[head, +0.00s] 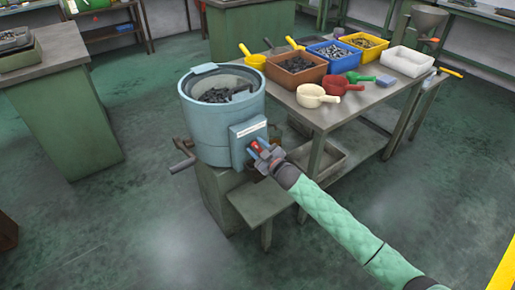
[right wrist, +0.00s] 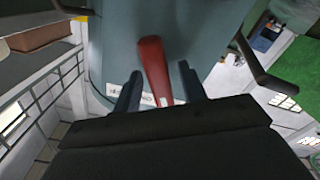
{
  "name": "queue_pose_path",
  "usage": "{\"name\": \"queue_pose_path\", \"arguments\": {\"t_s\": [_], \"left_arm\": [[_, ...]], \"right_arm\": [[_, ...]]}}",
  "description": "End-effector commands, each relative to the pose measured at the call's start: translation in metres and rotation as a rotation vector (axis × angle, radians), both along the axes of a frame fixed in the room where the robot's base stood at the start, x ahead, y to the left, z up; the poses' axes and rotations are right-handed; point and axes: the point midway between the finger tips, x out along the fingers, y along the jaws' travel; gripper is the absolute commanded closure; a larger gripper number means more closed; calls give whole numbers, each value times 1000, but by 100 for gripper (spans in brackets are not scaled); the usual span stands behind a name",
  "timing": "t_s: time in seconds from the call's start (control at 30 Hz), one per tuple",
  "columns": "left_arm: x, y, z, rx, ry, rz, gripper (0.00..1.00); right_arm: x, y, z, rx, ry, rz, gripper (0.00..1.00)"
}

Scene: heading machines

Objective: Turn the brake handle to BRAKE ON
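The brake handle (head: 256,146) is a small red lever on the front box of the blue-grey machine (head: 205,130). In the right wrist view the red handle (right wrist: 153,70) leans slightly, its wide end toward the top of the picture. My right gripper (head: 264,155) is at the handle. In the right wrist view its two dark fingers (right wrist: 159,88) stand open, one on each side of the handle, with gaps on both sides. A white label plate (right wrist: 130,94) shows partly behind the fingers; I cannot read its full text. My left gripper is not in view.
A crank (head: 182,158) sticks out at the machine's left. A table (head: 345,112) at the right holds several parts bins, scoops and a white tray (head: 407,61). A green cabinet (head: 65,130) stands at the left. The floor between it and the machine is clear.

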Motion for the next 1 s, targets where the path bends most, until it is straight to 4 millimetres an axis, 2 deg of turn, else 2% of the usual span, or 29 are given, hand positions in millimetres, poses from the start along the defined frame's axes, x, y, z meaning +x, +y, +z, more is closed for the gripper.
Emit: {"name": "queue_pose_path", "arguments": {"t_s": [0.27, 0.7, 1.0], "left_arm": [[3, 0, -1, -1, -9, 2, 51], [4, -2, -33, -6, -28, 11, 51], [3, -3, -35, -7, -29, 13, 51]], "right_arm": [[-9, -6, -3, -1, 2, 0, 58], [-57, -42, -2, -1, 1, 0, 58], [-63, -46, 0, 0, 0, 0, 58]]}}
